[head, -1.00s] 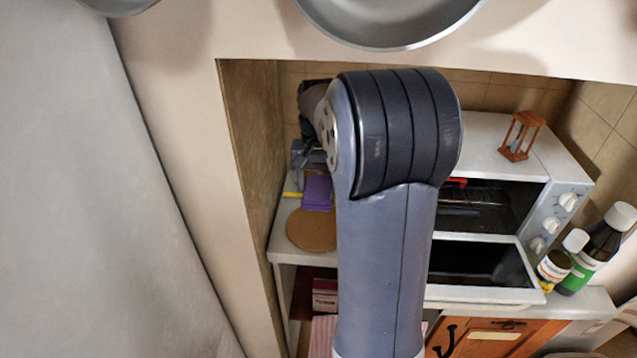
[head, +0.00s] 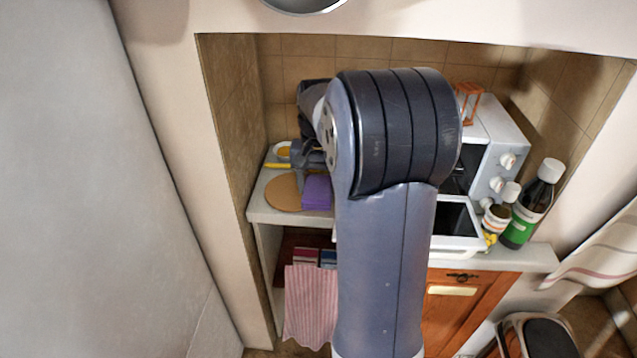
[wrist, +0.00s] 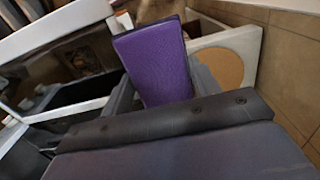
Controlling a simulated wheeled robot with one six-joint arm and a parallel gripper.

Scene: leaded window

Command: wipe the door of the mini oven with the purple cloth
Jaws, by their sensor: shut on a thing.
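The purple cloth (head: 317,192) is a folded block held in my gripper, left of my arm in the head view. My gripper (wrist: 160,98) is shut on it; in the wrist view the cloth (wrist: 153,62) stands out between the fingers. The white mini oven (head: 509,128) stands on the counter to the right, partly hidden behind my arm. Its door (head: 458,222) is folded down open, with a dark glass pane in a white frame. The cloth is apart from the door, to its left.
A round cork-coloured board (head: 284,192) lies on the counter left of the cloth. A dark bottle with a green label (head: 524,212) and a smaller jar (head: 497,217) stand right of the oven door. A wooden hourglass (head: 468,103) is on the oven top. A pink striped towel (head: 311,300) hangs below.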

